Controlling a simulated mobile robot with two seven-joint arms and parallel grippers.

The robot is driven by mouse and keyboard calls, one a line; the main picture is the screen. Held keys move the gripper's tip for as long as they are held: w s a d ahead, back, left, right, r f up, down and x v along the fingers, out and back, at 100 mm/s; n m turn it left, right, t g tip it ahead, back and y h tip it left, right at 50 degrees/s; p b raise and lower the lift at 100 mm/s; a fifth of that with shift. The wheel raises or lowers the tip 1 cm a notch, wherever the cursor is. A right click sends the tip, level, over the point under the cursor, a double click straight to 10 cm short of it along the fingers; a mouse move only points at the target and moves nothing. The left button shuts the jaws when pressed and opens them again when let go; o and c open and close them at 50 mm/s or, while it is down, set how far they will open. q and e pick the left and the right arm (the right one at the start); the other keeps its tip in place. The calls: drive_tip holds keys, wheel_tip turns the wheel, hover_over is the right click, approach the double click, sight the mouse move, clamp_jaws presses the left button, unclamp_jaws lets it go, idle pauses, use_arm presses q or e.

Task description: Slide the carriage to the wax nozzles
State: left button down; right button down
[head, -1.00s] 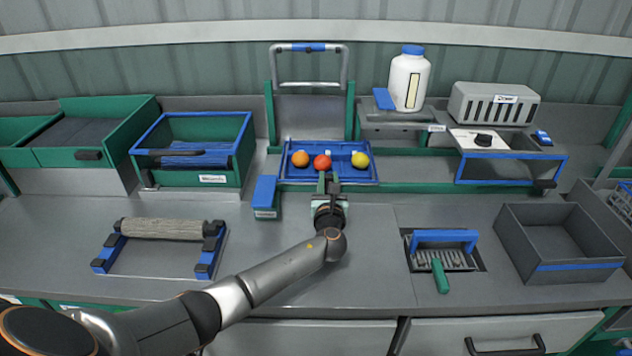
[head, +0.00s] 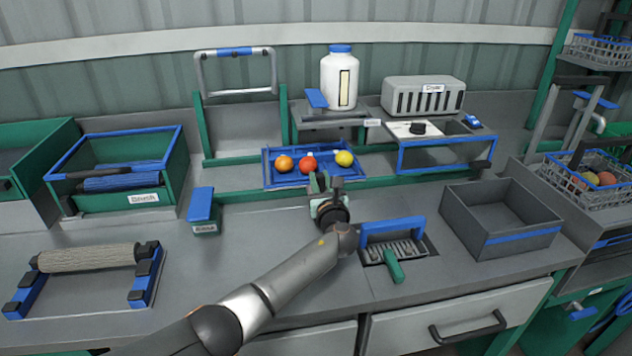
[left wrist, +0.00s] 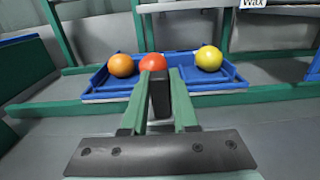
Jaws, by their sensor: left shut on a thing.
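The carriage is a blue tray (head: 268,178) on the green rail (head: 410,184), holding an orange, a red and a yellow tomato in a row. It is mostly in front of and below the wax shelf (head: 330,119), its left end near the frame's right post. A white bottle (head: 340,80) with a blue cap stands on that shelf; I cannot make out the nozzles. My left gripper (head: 320,183) is at the carriage's front side. In the left wrist view its green fingers (left wrist: 160,108) close around a dark upright handle (left wrist: 160,94). My right gripper is out of view.
A green frame with a grey hoop (head: 236,72) stands left of the carriage. The dryer (head: 424,98) and its blue-edged stand (head: 440,143) are to the right along the rail. A blue-topped block (head: 203,206), grey bin (head: 500,225) and green-handled brush (head: 395,268) are on the bench.

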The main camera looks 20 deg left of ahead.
use_arm(q)
drive_tip(key=c, duration=1)
unclamp_jaws()
drive_tip(key=o, duration=0.3)
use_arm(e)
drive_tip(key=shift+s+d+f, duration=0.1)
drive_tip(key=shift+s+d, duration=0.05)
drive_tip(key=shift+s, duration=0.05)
use_arm(q)
drive_tip(key=shift+s+d, duration=0.2)
drive_tip(key=shift+s, duration=0.2)
drive_tip(key=p+v, duration=0.2)
drive_tip(key=v, duration=0.9)
drive_tip(key=shift+d, duration=0.1)
drive_tip(key=shift+s+d, duration=0.15)
drive_tip(key=shift+s, duration=0.1)
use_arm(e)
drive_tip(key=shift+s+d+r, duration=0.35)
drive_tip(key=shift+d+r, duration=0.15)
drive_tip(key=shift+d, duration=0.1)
